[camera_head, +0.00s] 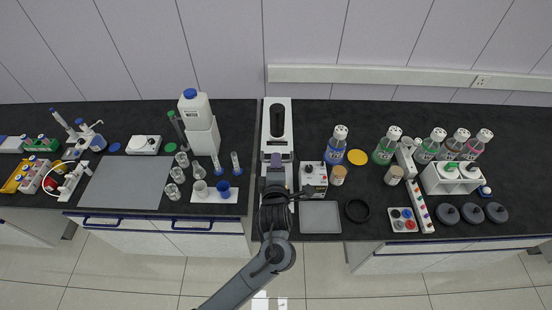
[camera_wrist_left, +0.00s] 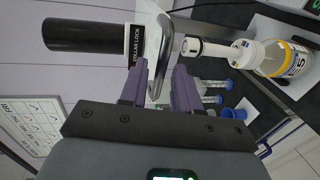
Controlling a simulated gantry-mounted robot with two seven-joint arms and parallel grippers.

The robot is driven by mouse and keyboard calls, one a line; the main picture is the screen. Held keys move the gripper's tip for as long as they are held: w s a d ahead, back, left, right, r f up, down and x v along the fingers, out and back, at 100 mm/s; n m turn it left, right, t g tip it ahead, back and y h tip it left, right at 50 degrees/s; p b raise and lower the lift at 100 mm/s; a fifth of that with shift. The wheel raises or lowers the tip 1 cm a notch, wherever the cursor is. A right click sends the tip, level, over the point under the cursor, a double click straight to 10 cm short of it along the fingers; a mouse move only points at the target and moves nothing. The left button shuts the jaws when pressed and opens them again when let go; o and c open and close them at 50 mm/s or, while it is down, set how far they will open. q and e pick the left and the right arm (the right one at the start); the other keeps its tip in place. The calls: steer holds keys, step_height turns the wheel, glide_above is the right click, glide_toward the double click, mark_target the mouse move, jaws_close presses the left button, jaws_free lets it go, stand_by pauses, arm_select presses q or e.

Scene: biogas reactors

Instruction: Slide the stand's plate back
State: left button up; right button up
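The white stand (camera_head: 278,104), long and with a dark slot, stands at the back middle of the counter in the head view. My left gripper (camera_head: 277,160) is over its front part and hides some of it. In the left wrist view a bent shiny metal handle (camera_wrist_left: 166,48) lies between the purple fingers of my left gripper (camera_wrist_left: 160,75). The fingers are a small gap apart; I cannot tell whether they press on the handle. A black cylinder (camera_wrist_left: 90,36) marked "COLLAR LOCK" is beside the handle. The stand's plate cannot be told apart clearly. My right gripper is not in view.
Left of the stand are a white jug with a blue cap (camera_head: 192,104) and glassware. To the right are a control box (camera_head: 314,179), a blue-labelled bottle (camera_head: 337,146) and a grey tray (camera_head: 320,217). The wall is close behind.

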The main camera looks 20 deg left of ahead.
arm_select(q)
steer(key=shift+x, duration=1)
steer(key=shift+c, duration=0.3)
jaws_close()
